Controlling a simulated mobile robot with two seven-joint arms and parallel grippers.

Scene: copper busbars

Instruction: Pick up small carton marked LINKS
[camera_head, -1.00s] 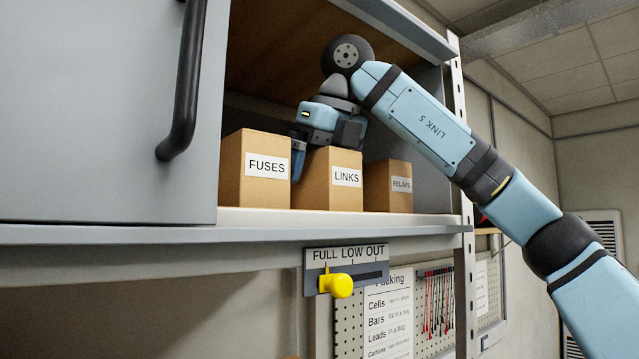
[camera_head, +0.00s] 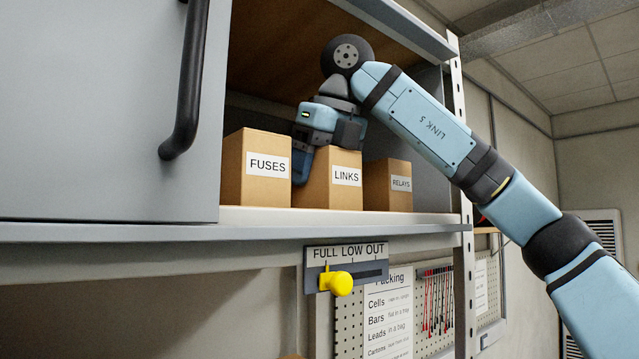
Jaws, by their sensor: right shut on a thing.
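The small carton marked LINKS (camera_head: 340,190) stands upright on the cabinet shelf, between two other cartons. My right gripper (camera_head: 318,165) reaches over it from above and is shut on it. One finger shows against the carton's left side, in the gap beside the FUSES carton. The other finger is hidden. The carton appears to rest on the shelf. My left gripper is not in the view.
The FUSES carton (camera_head: 262,190) stands close on the left and the RELAYS carton (camera_head: 392,190) close on the right. A grey cabinet door with a black handle (camera_head: 187,85) covers the left side. A yellow slider knob (camera_head: 337,284) sits below the shelf edge (camera_head: 330,218).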

